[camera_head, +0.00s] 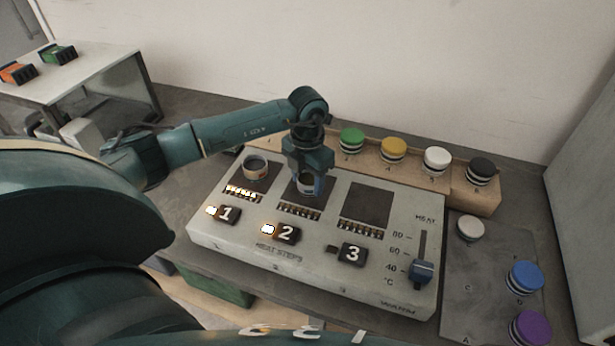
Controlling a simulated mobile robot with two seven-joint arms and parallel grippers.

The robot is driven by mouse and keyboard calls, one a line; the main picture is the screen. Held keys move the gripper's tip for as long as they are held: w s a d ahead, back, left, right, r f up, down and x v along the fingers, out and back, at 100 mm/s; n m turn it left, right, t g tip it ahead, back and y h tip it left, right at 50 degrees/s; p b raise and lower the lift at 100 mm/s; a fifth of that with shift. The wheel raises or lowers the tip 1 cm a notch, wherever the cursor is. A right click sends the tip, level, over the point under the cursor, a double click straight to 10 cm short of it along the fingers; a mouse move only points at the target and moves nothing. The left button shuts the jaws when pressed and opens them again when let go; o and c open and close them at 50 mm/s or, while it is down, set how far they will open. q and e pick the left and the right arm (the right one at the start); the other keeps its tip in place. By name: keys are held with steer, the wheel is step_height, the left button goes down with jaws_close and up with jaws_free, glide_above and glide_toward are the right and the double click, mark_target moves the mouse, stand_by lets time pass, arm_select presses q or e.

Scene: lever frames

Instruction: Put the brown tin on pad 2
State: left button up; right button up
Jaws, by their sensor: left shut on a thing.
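My left gripper (308,176) points down over pad 2 (325,189) of the heating panel and is shut on a small tin (307,188). The tin is at pad 2; the gripper covers most of it, and I cannot tell its colour or whether its base touches the pad. A second open-topped tin (255,167), with a pale rim and grey contents, stands on pad 1 (272,178). I cannot tell for sure which tin is the brown one. Pad 3 (366,204) is bare. My right gripper is not in view.
Buttons 1 (225,214) and 2 (286,233) have lit lamps; the lamp by button 3 (352,253) is dark. A blue heat slider (421,272) sits low. Several coloured-lid jars stand in a wooden rack (410,176); more stand on a grey mat (480,290).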

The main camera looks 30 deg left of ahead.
mark_target(308, 182)
arm_select(q)
steer(key=shift+f, duration=0.15)
steer(key=o, duration=1)
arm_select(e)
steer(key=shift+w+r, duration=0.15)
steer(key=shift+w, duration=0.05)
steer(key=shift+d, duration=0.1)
arm_select(q)
steer(key=shift+r, duration=0.45)
step_height(308, 182, up, 12)
steer(key=b, duration=0.2)
steer(key=shift+f, duration=0.2)
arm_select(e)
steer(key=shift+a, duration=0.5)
